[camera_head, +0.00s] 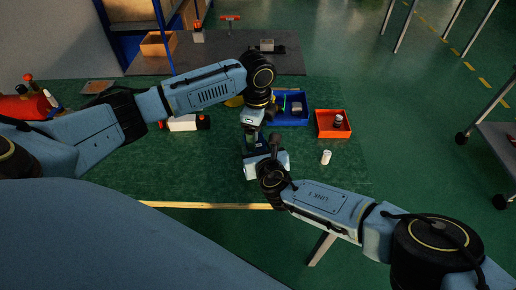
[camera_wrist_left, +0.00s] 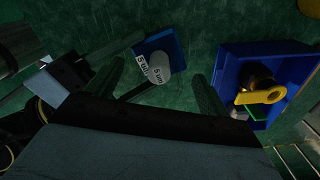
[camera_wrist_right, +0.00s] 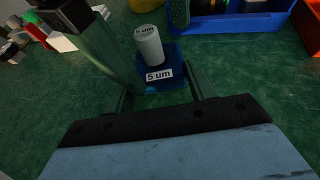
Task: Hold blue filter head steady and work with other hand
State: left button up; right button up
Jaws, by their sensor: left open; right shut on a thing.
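The blue filter head (camera_wrist_right: 178,54) shows in the right wrist view as a dark blue block with a white "5 um" label at its front. A white cylinder (camera_wrist_right: 148,47), also marked "5 um", stands upright at it. My right gripper (camera_wrist_right: 160,92) is shut on the blue filter head; the exact contact is dim. In the left wrist view the blue filter head (camera_wrist_left: 172,43) and white cylinder (camera_wrist_left: 152,68) lie beyond and between the fingers of my left gripper (camera_wrist_left: 163,82), which is open and empty. In the head view both grippers meet there and largely hide the block.
A blue bin (camera_head: 305,122) with several parts, including a yellow wrench (camera_wrist_left: 262,96), stands close by. An orange bin (camera_head: 320,133) holds a small white part. Another white cylinder (camera_head: 326,157) stands on the green mat (camera_head: 215,165) at right. The mat's front right is clear.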

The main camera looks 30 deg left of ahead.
pick_arm(q)
notch_tip(320, 180, up, 11)
jog(key=shift+a+f, duration=0.1)
jog(key=shift+a, duration=0.05)
pick_arm(e)
jog(key=shift+w+d+f, duration=0.1)
jog(key=shift+w+d, duration=0.1)
